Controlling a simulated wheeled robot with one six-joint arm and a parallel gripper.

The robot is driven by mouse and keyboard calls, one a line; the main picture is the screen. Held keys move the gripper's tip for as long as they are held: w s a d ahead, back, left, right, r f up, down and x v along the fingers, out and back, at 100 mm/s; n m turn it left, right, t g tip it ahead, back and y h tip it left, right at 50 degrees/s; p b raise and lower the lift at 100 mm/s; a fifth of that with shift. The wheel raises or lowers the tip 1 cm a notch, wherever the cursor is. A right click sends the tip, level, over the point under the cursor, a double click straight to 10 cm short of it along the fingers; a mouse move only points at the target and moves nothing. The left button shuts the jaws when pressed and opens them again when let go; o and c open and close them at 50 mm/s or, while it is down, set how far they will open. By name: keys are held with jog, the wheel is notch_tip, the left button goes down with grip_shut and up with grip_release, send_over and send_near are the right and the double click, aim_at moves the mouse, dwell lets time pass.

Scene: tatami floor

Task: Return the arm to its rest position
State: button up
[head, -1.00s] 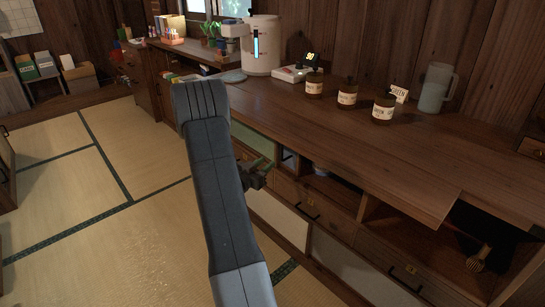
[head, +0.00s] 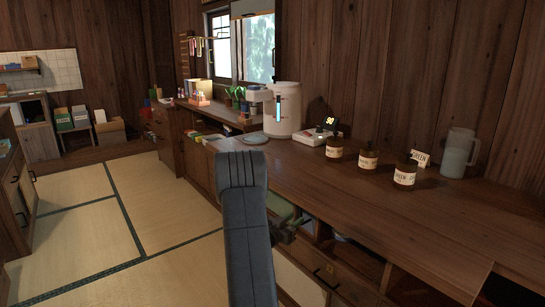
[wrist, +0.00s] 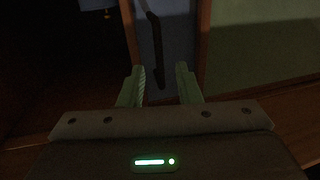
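My arm (head: 247,225) rises in the lower middle of the head view, folded in front of the wooden counter (head: 330,190). My gripper (head: 287,230) shows only in part there, dark and half hidden behind the arm, near the counter's drawer fronts. In the wrist view my gripper (wrist: 160,86) has two pale green fingers standing apart, with nothing held between them. Beyond the fingers are a dark bar-like handle (wrist: 154,45) and a dim greenish panel (wrist: 260,45).
Several brown labelled jars (head: 368,158), a frosted pitcher (head: 458,152) and a white dispenser (head: 283,110) stand on the counter. A low cabinet (head: 18,185) is at the left edge. The tatami floor (head: 150,215) between is clear.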

aim_at(301, 215)
jog(key=b+x, duration=0.1)
jog(key=x, duration=0.6)
jog(key=shift+s, duration=0.15)
